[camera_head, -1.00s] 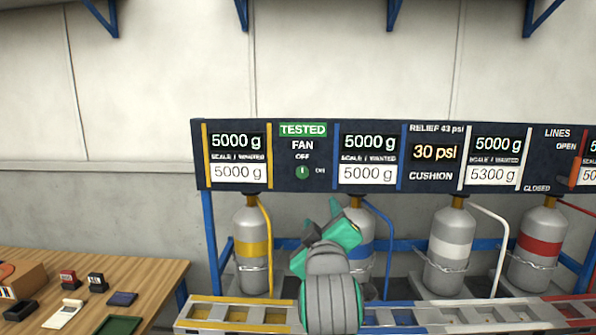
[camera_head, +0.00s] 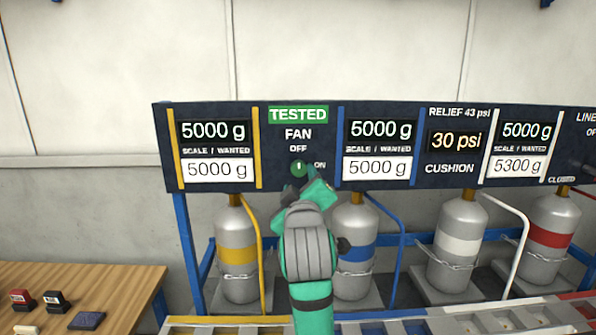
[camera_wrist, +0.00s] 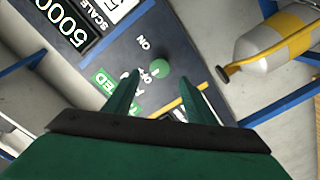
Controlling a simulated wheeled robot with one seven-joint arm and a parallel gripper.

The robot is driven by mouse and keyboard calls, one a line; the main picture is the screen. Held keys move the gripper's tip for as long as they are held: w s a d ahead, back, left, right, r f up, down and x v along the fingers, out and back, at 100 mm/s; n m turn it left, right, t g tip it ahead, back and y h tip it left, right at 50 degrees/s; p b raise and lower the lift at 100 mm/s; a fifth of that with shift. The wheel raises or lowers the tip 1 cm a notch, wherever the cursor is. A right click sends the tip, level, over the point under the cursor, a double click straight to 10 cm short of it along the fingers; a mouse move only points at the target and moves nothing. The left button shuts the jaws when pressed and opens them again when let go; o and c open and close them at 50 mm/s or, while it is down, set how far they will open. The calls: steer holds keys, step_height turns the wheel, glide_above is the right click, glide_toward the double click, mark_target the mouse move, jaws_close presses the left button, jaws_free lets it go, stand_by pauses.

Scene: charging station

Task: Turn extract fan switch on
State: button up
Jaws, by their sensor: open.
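The fan switch (camera_head: 299,168) is a small round green knob with a light pointer mark on the dark panel, below the words FAN and OFF, with ON to its right. In the head view the pointer stands upright toward OFF. My gripper (camera_head: 304,180) is just below the knob and partly overlaps its lower edge in the picture. In the wrist view the knob (camera_wrist: 160,68) lies ahead, between and beyond the fingertips of my open gripper (camera_wrist: 165,82). The fingers look apart from the knob and hold nothing.
The dark panel (camera_head: 256,150) also carries weight displays and a 30 psi display (camera_head: 454,141). Grey cylinders (camera_head: 238,258) with coloured bands and hoses stand below it. A wooden table (camera_head: 125,285) with stamps is at lower left.

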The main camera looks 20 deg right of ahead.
mark_target(299, 170)
steer(key=x, duration=0.7)
steer(key=shift+w, duration=0.15)
steer(key=c, duration=1)
